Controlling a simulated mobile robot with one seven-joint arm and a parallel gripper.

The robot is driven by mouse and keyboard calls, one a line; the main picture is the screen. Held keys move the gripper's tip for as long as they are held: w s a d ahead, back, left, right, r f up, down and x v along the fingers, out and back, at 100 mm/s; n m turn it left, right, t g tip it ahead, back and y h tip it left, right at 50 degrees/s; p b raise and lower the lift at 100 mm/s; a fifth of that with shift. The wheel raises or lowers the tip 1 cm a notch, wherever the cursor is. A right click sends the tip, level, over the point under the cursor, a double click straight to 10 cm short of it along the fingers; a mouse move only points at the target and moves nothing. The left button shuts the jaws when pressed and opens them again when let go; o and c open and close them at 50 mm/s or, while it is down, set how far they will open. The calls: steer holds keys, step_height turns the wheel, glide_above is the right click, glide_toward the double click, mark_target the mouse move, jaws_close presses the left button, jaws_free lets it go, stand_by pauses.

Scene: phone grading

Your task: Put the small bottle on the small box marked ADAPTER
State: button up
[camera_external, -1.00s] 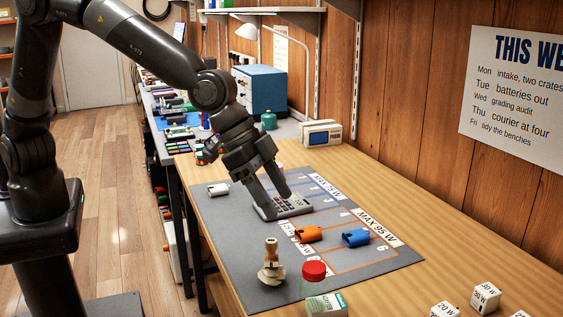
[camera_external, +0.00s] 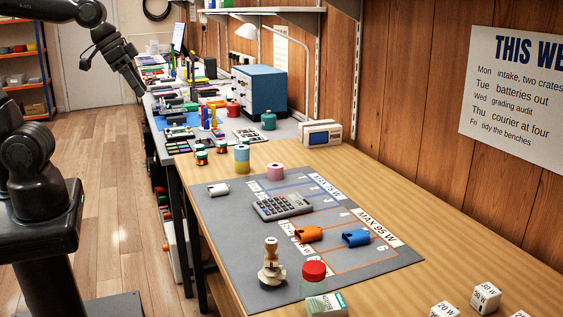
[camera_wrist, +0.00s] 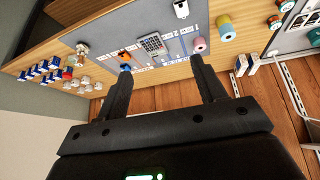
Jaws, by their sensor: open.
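My gripper (camera_external: 113,80) is raised at the upper left in the external view, far from the mat. In the wrist view its two fingers (camera_wrist: 160,65) stand wide apart with nothing between them. A red-capped, clear-bodied container (camera_external: 314,270) stands at the near edge of the grey mat. Small dark bottles with coloured caps (camera_external: 201,155) stand at the bench's far left; I cannot tell which item is the small bottle. A small white and green box (camera_external: 326,304) lies at the bottom edge, partly cut off; its print is too small to read.
The grey mat (camera_external: 225,225) holds a calculator (camera_external: 283,206), an orange piece (camera_external: 308,234), a blue piece (camera_external: 356,238), a stamp (camera_external: 271,265) and a pink roll (camera_external: 275,173). White wattage cubes (camera_external: 485,297) stand front right. The wooden bench right of the mat is largely clear.

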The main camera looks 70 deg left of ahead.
steer(key=s+a+f+n+y, duration=0.1)
steer(key=s+a+f, duration=0.1)
steer(key=s+a, duration=0.2)
steer(key=shift+s, duration=1.25)
steer(key=shift+o, duration=0.4)
steer(key=shift+w+d+r, duration=0.1)
steer(key=shift+r, duration=0.05)
steer(key=w+d+r+m+h, duration=0.2)
steer(key=w+d, duration=0.7)
steer(key=w, duration=0.3)
steer(key=m+g+h, duration=0.1)
steer(key=m+h, duration=0.1)
steer(key=m, duration=0.5)
glide_above(313, 284)
steer(key=s+a, duration=0.3)
steer(key=a, duration=0.3)
step_height(313, 284, down, 19)
steer(key=x, duration=1)
steer(key=shift+w+d+f, duration=0.1)
steer(key=shift+d+f, duration=0.1)
steer(key=shift+d, duration=0.15)
